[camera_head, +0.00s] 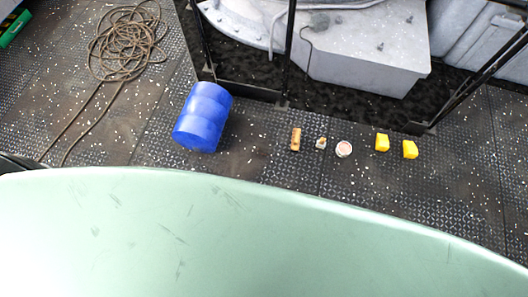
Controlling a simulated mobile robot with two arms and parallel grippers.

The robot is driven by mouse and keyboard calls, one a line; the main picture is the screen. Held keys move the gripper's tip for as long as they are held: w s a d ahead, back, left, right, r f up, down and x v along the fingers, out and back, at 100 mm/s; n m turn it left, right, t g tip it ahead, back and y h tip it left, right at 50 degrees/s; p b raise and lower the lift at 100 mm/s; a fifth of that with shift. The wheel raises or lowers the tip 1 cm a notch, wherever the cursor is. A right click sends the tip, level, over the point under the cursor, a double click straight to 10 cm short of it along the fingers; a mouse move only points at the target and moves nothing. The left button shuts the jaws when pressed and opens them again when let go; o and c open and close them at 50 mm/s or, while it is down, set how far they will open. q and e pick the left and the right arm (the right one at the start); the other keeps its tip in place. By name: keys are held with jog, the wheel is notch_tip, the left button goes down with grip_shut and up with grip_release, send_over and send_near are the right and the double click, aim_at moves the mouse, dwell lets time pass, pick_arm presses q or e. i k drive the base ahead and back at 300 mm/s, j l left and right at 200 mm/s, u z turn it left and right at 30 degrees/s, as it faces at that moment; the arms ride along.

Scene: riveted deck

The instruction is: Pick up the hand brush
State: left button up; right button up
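A small orange-brown block-like object (296,139) lies on the dark deck near the middle of the head view. It may be the hand brush, but it is too small to tell its bristles or handle. It is at the left end of a row of small things. Neither of my grippers shows in this view, and nothing is seen touching the object.
Right of it are a small grey-and-tan item (321,143), a round pinkish-white item (344,149) and two yellow blocks (382,142). A blue drum (203,117) lies left. A tangled rope (128,42) is farther left. Dark railing posts (290,50) stand behind.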

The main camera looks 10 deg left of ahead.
aim_at(296, 136)
jog(key=i+j+z, duration=0.75)
jog(key=i, duration=0.1)
